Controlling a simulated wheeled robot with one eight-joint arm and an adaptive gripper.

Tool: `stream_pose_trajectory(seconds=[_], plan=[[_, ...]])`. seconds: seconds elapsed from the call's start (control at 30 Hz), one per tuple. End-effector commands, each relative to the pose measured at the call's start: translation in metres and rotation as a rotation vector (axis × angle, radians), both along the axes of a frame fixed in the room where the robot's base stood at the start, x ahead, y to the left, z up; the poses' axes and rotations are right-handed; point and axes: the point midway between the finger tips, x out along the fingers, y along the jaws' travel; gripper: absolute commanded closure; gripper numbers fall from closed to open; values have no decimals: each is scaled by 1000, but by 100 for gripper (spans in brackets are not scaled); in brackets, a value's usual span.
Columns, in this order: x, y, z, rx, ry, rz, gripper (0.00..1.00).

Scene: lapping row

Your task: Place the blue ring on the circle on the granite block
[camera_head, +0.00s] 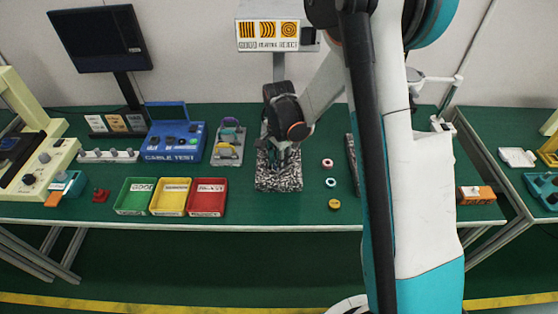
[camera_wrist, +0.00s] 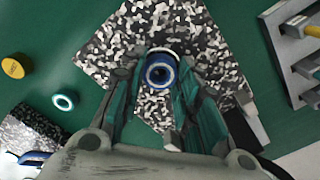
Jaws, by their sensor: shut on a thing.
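The granite block (camera_head: 279,182) is a speckled black-and-white slab on the green bench. It also fills the upper middle of the wrist view (camera_wrist: 130,40). My gripper (camera_head: 284,152) points down over the block. In the wrist view my gripper (camera_wrist: 160,78) is shut on the blue ring (camera_wrist: 160,57), which has a pale inner edge and sits between the fingertips over the block. I cannot tell whether the ring touches the block. No circle is clearly visible on the block; the ring and fingers hide part of the surface. In the head view my gripper hides the ring.
Right of the block are a pink ring (camera_head: 327,163), a pale teal-edged ring (camera_head: 331,182) and a yellow disc (camera_head: 334,204). Another speckled piece (camera_head: 352,160) stands beyond them. Green (camera_head: 135,196), yellow (camera_head: 170,197) and red (camera_head: 207,197) trays lie left.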

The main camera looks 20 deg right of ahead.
Motion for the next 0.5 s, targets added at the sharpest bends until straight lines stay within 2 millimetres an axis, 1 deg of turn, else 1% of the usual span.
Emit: stream_pose_trajectory(seconds=[0.17,0.2,0.27,0.3,0.5], plan=[[0,0,-3,0,0,0,90],[0,0,-3,0,0,0,66],[0,0,-3,0,0,0,52],[0,0,-2,0,0,0,50],[0,0,-2,0,0,0,50]])
